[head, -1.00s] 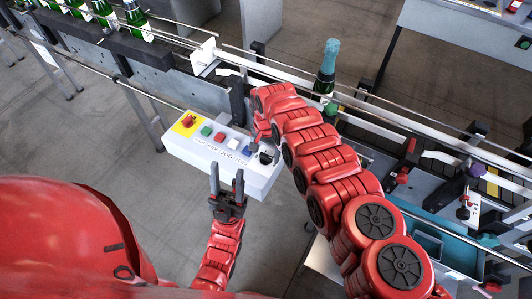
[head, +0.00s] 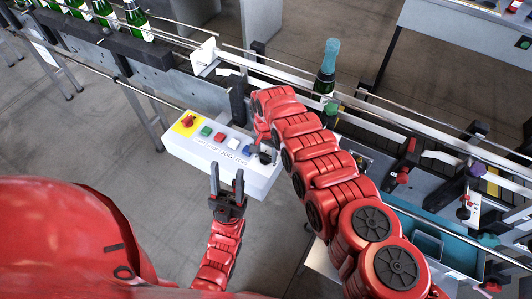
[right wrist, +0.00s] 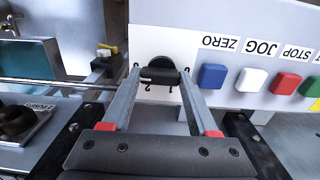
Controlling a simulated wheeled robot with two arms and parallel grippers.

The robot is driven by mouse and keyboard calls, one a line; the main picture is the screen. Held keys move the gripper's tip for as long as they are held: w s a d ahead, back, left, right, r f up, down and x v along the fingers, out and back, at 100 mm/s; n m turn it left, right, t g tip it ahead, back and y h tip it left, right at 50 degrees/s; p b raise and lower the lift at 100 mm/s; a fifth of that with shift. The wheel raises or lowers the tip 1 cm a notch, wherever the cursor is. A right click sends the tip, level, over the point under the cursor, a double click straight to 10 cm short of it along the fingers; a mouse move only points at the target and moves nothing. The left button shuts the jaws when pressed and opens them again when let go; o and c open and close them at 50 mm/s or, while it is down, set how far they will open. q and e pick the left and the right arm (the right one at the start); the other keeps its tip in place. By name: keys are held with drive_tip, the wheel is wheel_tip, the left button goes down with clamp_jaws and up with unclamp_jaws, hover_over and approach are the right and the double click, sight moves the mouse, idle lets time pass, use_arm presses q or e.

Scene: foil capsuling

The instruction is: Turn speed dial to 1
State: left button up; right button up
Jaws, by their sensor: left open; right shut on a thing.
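The white control box (head: 212,160) hangs beside the conveyor in the head view. The black speed dial (right wrist: 159,75) is on its panel, with small numbers printed around it; a 1 and a 2 show below it in the right wrist view. My right gripper (right wrist: 160,79) is shut on the dial's bar, one finger on each side. In the head view my right arm partly covers the dial. My left gripper (head: 227,178) is open and empty, with its fingers pointing up just in front of the box's front edge.
Blue (right wrist: 213,76), white (right wrist: 250,79), red (right wrist: 285,84) and green buttons sit beside the dial. A yellow plate with a red stop knob (head: 187,122) is at the box's left end. A bottle with teal foil (head: 327,65) stands on the conveyor behind.

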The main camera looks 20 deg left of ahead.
drive_tip(key=shift+d+f+n, duration=0.1)
drive_tip(key=shift+n, duration=0.3)
drive_tip(key=shift+f+n+b, duration=0.1)
drive_tip(key=shift+n+b, duration=0.5)
drive_tip(key=n+b, duration=0.1)
drive_tip(key=n, duration=0.1)
drive_tip(key=shift+w+n+b, duration=0.1)
drive_tip(key=shift+n+b, duration=0.2)
drive_tip(key=shift+b, duration=0.05)
drive_tip(key=n+b, duration=0.3)
drive_tip(key=n, duration=0.1)
drive_tip(key=shift+f+n, duration=0.1)
drive_tip(key=shift+n, duration=0.2)
drive_tip(key=n+b, duration=1.1)
drive_tip(key=shift+n, duration=0.3)
drive_tip(key=shift+a+r+n+b, duration=0.1)
drive_tip(key=shift+n+b, duration=0.35)
drive_tip(key=shift+n, duration=0.3)
drive_tip(key=shift+a+r+n+b, duration=0.1)
drive_tip(key=shift+n+b, duration=0.35)
drive_tip(key=shift+n, duration=0.3)
